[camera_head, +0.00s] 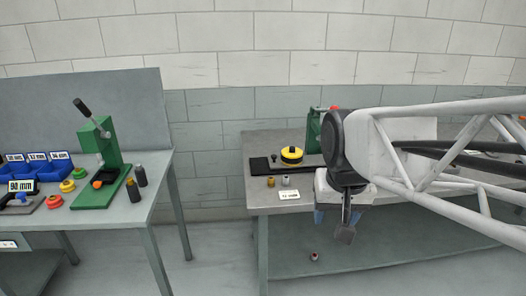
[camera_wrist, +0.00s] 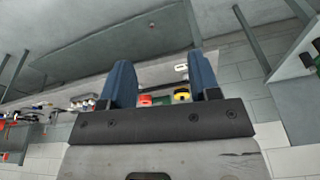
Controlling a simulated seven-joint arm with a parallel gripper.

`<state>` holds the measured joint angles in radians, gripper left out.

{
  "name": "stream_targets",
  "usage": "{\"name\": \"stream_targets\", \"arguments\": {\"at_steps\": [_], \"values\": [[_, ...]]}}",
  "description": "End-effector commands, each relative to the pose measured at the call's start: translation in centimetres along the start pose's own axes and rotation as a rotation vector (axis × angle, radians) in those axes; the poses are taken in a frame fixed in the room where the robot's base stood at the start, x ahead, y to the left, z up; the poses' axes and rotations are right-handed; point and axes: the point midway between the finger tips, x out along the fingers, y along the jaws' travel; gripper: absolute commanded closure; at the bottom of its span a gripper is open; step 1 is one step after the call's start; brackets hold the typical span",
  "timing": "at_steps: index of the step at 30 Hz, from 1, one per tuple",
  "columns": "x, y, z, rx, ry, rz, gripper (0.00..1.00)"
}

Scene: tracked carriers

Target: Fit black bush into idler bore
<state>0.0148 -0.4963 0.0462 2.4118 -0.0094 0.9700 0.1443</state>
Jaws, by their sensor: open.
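A yellow wheel with a black centre (camera_head: 291,154), which looks like the idler, sits on the black plate (camera_head: 258,166) on the right bench. Whether its bore is empty is too small to tell. A small dark piece (camera_head: 274,157) stands just left of it; I cannot tell whether this is the black bush. My gripper (camera_head: 333,222) hangs in front of the right bench, to the right of and nearer than the wheel. In the wrist view my gripper (camera_wrist: 162,72) has its two blue fingers wide apart with nothing held. A yellow piece (camera_wrist: 182,95) shows beyond them.
A brass bush (camera_head: 271,181), a silver bush (camera_head: 286,181) and a white label (camera_head: 289,195) lie at the right bench's front. A small piece (camera_head: 315,257) lies lower down. The left bench holds a green press (camera_head: 102,150), blue bins (camera_head: 60,170) and dark cylinders (camera_head: 133,190).

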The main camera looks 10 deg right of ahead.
Motion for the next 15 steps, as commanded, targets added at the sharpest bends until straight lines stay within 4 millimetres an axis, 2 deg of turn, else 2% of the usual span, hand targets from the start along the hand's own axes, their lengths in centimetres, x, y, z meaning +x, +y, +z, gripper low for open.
{"name": "stream_targets", "arguments": {"at_steps": [1, 6, 9, 15], "values": [[0.3, 0.1, 1.3, -0.018, 0.004, -0.001, 0.44], [1.4, 0.6, 5.0, -0.080, 0.014, -0.002, 0.44], [2.0, 0.7, 6.5, -0.107, 0.018, -0.002, 0.44], [2.5, 0.9, 7.9, -0.133, 0.022, -0.002, 0.44]]}}
